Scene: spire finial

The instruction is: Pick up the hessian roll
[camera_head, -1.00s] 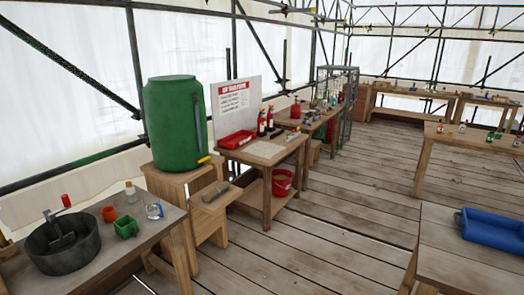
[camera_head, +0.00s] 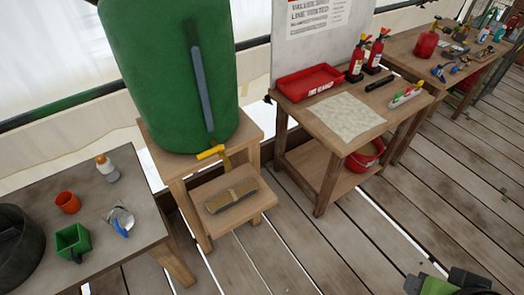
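A black and green part at the bottom right edge looks like my gripper (camera_head: 448,284), cut off by the frame. It is well to the right of and apart from the roll. Its fingers cannot be made out.
The barrel's yellow tap (camera_head: 210,153) overhangs just behind the roll. A left table (camera_head: 60,200) holds an orange cup, green cup, bottle and dark tub. A right table (camera_head: 395,120) holds a red tray, fire extinguishers and a pale mat. Plank floor (camera_head: 330,245) in front is clear.

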